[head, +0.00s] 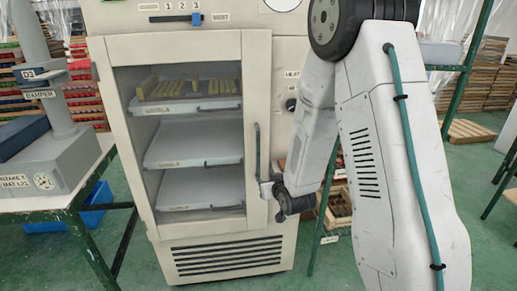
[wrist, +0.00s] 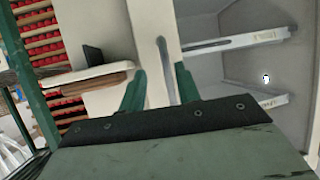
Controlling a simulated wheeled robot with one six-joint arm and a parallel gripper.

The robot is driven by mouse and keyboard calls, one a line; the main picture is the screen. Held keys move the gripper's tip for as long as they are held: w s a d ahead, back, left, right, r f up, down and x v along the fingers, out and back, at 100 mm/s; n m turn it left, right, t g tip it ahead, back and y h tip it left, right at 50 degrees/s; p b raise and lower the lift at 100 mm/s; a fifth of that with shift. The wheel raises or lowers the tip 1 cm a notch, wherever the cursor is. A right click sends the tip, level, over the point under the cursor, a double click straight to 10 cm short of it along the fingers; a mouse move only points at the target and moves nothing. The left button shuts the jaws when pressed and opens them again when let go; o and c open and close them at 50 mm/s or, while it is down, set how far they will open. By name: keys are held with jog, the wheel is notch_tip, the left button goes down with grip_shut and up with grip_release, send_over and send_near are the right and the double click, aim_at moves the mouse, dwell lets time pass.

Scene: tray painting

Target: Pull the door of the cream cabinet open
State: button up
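The cream cabinet (head: 285,60) stands in the middle of the head view. Its framed glass door (head: 170,47) looks flush with the body, hinge side not clear. A dark vertical handle (head: 258,145) runs along the door's right edge. My gripper (head: 267,188) is at the lower end of this handle. In the wrist view its two green fingers (wrist: 160,88) stand apart, with the grey handle (wrist: 166,62) between them, nearer the right finger. I see a gap beside the handle; contact is not clear.
Several trays (head: 200,185) sit inside behind the glass. A table (head: 75,203) with a grey device stands close on the left, its edge near the cabinet. A green-legged rack (head: 463,90) stands behind on the right. Green floor in front of the cabinet is free.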

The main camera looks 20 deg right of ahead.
aim_at(259, 148)
notch_tip(259, 148, up, 8)
jog(key=w+t, duration=0.2)
jog(key=t, duration=0.3)
jog(key=w, duration=0.8)
jog(key=shift+d+r, duration=0.2)
jog(key=shift+r, duration=0.05)
grip_shut()
